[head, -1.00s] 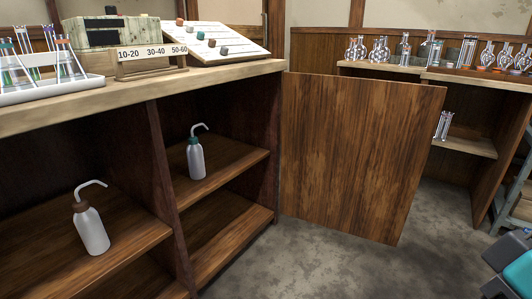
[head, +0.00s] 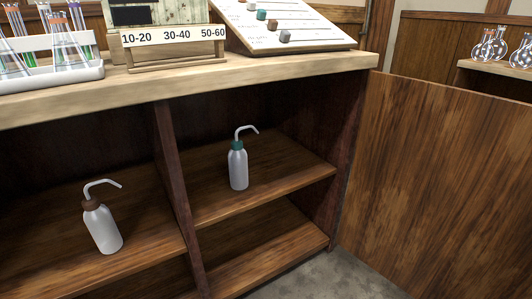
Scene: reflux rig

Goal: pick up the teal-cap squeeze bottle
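The teal-cap squeeze bottle (head: 238,168) stands upright on the upper shelf of the right cupboard compartment. It has a whitish body, a teal cap and a bent grey spout pointing right. A similar bottle with a brown cap (head: 102,228) stands in the left compartment, beyond the upright divider. My gripper is not in view now.
The wooden divider (head: 178,190) separates the two compartments. The worktop (head: 280,78) overhangs the shelves and carries a glassware tray, a numbered box and a sloped board. An open door panel (head: 445,190) stands to the right. The shelf around the teal-cap bottle is clear.

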